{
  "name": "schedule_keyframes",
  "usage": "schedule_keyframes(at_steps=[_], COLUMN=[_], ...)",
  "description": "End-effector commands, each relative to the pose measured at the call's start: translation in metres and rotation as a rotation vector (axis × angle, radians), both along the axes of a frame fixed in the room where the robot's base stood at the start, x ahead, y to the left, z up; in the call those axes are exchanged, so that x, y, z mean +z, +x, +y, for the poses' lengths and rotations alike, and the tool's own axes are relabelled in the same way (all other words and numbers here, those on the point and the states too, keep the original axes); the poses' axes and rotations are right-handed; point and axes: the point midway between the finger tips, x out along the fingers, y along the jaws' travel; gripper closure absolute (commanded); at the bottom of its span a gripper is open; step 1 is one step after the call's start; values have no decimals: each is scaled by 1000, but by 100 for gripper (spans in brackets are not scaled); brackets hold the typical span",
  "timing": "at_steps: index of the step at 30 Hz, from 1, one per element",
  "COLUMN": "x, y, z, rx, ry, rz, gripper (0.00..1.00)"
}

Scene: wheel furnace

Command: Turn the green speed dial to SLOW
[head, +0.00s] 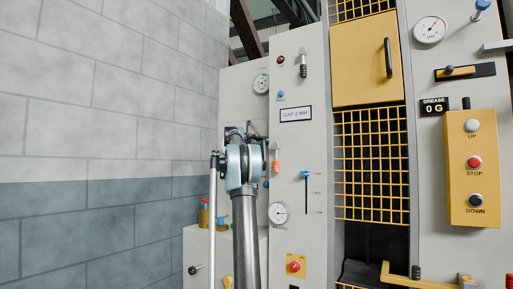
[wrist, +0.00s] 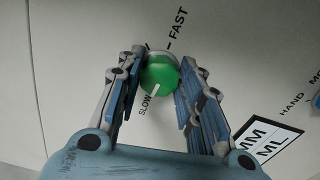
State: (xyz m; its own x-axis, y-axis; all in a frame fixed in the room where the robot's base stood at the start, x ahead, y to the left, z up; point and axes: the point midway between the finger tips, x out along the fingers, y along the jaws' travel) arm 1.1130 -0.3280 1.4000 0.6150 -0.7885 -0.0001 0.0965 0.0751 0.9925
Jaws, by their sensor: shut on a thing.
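The green speed dial (wrist: 160,76) sits on the pale panel, between the two fingers of my gripper (wrist: 163,68) in the wrist view. The fingers are shut on its sides. The word FAST (wrist: 177,29) is printed above and right of the dial, and SLOW (wrist: 145,105) below and left. A pale mark shows at the dial's lower edge, on the side of SLOW. In the head view my gripper (head: 256,136) is at the left grey cabinet, and the dial is hidden behind it.
In the wrist view a black-and-white MM/ML plate (wrist: 266,140) lies right of the fingers, near a HAND label.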

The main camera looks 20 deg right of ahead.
Motion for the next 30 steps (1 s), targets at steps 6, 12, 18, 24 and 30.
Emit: schedule_keyframes(at_steps=[6, 12, 18, 24, 30], x=[-3, -3, -3, -3, -1], y=[1, 1, 1, 1, 1], z=[1, 1, 1, 1, 1], rx=[1, 1, 1, 1, 1], ry=[-36, -49, -50, -50, -52], rz=[52, 70, 70, 70, 70], gripper=[90, 90, 90, 55, 46])
